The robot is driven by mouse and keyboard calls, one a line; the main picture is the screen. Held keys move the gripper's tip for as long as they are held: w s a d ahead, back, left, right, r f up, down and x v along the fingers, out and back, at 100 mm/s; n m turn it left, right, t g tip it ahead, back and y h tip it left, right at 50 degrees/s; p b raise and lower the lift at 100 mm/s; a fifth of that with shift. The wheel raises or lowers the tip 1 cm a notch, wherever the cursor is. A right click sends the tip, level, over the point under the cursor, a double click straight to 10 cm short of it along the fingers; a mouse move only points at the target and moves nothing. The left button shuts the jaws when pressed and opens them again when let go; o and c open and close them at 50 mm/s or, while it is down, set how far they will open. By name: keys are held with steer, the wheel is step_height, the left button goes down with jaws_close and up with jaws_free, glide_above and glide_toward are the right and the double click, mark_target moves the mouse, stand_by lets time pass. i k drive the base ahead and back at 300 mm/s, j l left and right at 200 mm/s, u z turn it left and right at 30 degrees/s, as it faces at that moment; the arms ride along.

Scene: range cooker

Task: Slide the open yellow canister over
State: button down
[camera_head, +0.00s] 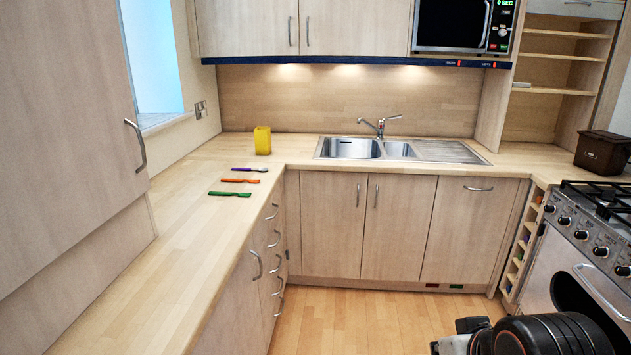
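The yellow canister (262,141) stands upright on the wooden counter in the back left corner, left of the sink. Its top looks open, and I cannot see inside it. Part of my own black and grey arm shows at the bottom right, in front of the cooker, far from the canister. My gripper (470,332) seems to be at the left end of this part, cut by the lower edge. Its fingers are not clear, so I cannot tell if it is open or shut. Nothing of mine touches the canister.
Purple (250,169), orange (240,181) and green (230,194) utensils lie on the counter in front of the canister. A steel sink (350,148) with a tap is to its right. The left counter's near part is clear. A brown box (602,151) stands beyond the cooker (590,240).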

mark_target(262, 134)
steer(key=i, duration=2.1)
